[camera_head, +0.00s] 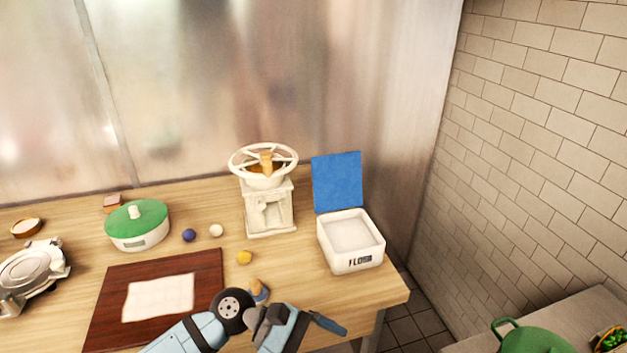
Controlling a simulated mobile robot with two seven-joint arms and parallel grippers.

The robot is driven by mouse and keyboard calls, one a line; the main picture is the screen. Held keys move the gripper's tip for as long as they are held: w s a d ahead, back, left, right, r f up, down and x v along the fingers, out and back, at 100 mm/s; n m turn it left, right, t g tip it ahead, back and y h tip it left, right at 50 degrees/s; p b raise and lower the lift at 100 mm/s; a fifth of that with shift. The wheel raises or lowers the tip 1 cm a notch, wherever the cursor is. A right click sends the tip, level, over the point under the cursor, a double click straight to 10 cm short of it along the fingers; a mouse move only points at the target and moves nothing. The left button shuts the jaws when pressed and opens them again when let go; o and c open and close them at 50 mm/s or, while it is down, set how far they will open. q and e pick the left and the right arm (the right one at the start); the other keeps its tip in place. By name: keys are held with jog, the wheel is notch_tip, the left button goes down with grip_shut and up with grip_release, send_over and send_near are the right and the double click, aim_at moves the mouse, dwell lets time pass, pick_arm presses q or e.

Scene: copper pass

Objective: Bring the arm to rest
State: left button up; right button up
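One of my blue-grey arms comes in at the bottom edge, left of centre, and bends over the front of the wooden table (395,293). It seems to be my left arm. Its gripper end (325,324) appears as a dark blue piece pointing right, near the table's front edge. The fingers are not clearly separated, so I cannot tell open from shut. I see nothing clearly held. A small blue item with an orange-tan top (257,288) shows just behind the arm; I cannot tell if they touch. My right gripper is not in view.
A dark red board (105,305) with a pale sheet (158,298) lies beside the arm. Behind stand a green-lidded pot (137,228), a white grinder (268,210), a yellow ball (244,257) and an open white flour box (350,243) with blue lid. A gap separates the right counter (590,308).

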pick_arm(q)
notch_tip(320, 180, up, 3)
jog(key=w+a+n+t+h, duration=0.1)
jog(key=n+t+h, duration=0.2)
jog(key=n+t, duration=0.55)
jog(key=w+a+n+t+h, duration=0.2)
jog(key=n+t+h, duration=0.2)
jog(key=n, duration=1)
jog(key=w+a+f+n+t+y+p, duration=0.1)
jog(key=a+f+n+t+y, duration=0.3)
jog(key=n, duration=0.4)
jog(key=w+a+f+n+t+y+p, duration=0.1)
jog(key=a+n+t+y, duration=0.1)
jog(key=n+t+y, duration=0.45)
jog(key=s+a+f+n+g+y, duration=0.3)
jog(key=s+a+f+n, duration=0.3)
jog(key=f+n, duration=0.3)
jog(key=s+a+f+n+g+y, duration=0.3)
jog(key=s+a+f+n+y, duration=0.2)
jog(key=f+n, duration=0.4)
jog(key=s+a+n, duration=0.1)
jog(key=n, duration=0.3)
jog(key=shift+s+f+n+g, duration=0.25)
jog(key=shift+s+n+g, duration=0.05)
jog(key=shift+n, duration=0.1)
